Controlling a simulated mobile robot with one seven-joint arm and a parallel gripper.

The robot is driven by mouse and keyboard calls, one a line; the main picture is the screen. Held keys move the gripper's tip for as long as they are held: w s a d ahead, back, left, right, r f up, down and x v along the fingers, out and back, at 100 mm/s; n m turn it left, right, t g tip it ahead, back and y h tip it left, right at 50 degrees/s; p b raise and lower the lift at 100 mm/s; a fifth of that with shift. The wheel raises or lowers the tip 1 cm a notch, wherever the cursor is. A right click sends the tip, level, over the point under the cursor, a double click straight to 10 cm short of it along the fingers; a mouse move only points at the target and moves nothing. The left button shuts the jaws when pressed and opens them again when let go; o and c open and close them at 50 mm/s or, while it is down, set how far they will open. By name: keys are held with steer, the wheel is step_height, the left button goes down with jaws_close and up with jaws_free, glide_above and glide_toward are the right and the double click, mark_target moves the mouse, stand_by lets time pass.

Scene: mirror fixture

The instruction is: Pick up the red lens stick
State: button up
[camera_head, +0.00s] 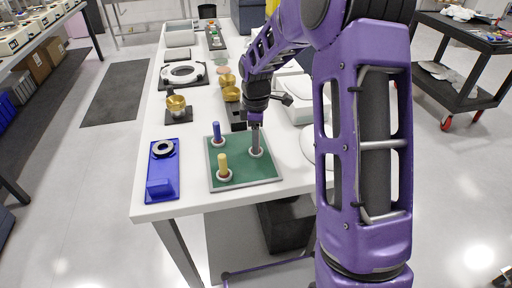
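A green board (233,178) with a grey rim lies near the front of the white table. A blue stick (216,132) stands upright in a pale ring at its back left. My gripper (256,148) points down at a third ring (257,154) at the board's right.
A blue fixture (162,186) with a dark ring lies left of the board. Brass-coloured mounts (176,104) stand behind it. A white round object (312,146) sits to the right, partly behind my purple arm. The white table's (200,205) front edge is close.

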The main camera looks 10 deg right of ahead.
jaws_close()
steer(key=shift+r, duration=0.15)
